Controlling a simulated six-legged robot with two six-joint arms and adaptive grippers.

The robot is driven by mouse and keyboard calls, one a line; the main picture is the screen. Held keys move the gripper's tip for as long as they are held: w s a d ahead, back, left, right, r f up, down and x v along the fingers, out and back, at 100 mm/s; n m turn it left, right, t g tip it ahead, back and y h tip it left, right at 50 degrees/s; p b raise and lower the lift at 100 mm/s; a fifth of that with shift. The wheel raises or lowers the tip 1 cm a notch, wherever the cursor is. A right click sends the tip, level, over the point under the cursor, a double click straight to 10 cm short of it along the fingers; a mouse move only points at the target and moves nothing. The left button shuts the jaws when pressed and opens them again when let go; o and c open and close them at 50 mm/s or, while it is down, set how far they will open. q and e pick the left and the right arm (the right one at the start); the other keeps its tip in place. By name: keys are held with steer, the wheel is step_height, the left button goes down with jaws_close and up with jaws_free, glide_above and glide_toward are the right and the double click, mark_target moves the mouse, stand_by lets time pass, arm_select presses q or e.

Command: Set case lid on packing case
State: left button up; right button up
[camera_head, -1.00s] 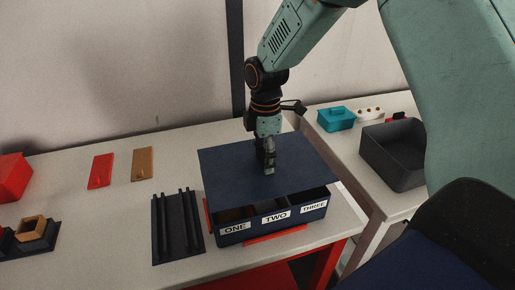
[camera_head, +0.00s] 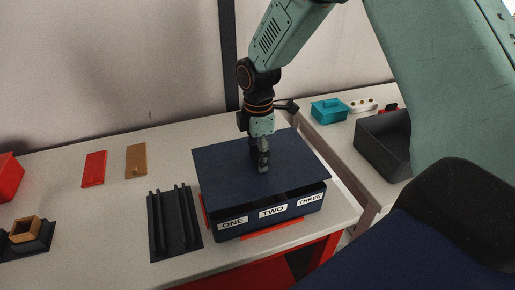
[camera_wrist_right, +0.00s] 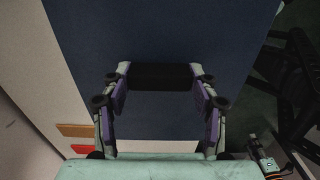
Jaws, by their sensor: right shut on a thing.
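The case lid (camera_head: 225,170) is a flat dark blue panel. It lies over the top of the packing case (camera_head: 243,228), a dark blue box with front labels ONE, TWO and THREE. The lid is slightly askew, and dark gaps show under its front edge; I cannot tell whether it touches the case. My right gripper (camera_head: 262,164) points down at the lid's middle and is shut on its dark handle, which shows between the fingers in the right wrist view (camera_wrist_right: 160,77). The lid (camera_wrist_right: 160,30) fills much of that view. My left gripper is not in view.
A dark ribbed rack (camera_head: 174,222) stands left of the case. Red (camera_head: 94,168) and tan (camera_head: 136,161) plates lie at the back left. A grey bin (camera_head: 383,143) and a teal box (camera_head: 329,110) are on the right table. Red strips edge the case's base.

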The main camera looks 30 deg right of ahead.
steer(key=shift+s+f, duration=0.15)
steer(key=shift+f, duration=0.45)
steer(key=shift+w+d+f+b, duration=0.2)
steer(key=shift+f+b, duration=0.15)
steer(key=shift+f, duration=0.35)
steer(key=shift+w+f, duration=0.15)
steer(key=shift+f, duration=0.3)
steer(key=shift+a, duration=0.15)
steer(key=shift+s, duration=0.25)
steer(key=shift+f, duration=0.1)
steer(key=o, duration=1.2)
steer(key=shift+w+f, duration=0.1)
steer(key=shift+w, duration=0.1)
steer(key=shift+o, duration=1)
steer(key=shift+s, duration=0.2)
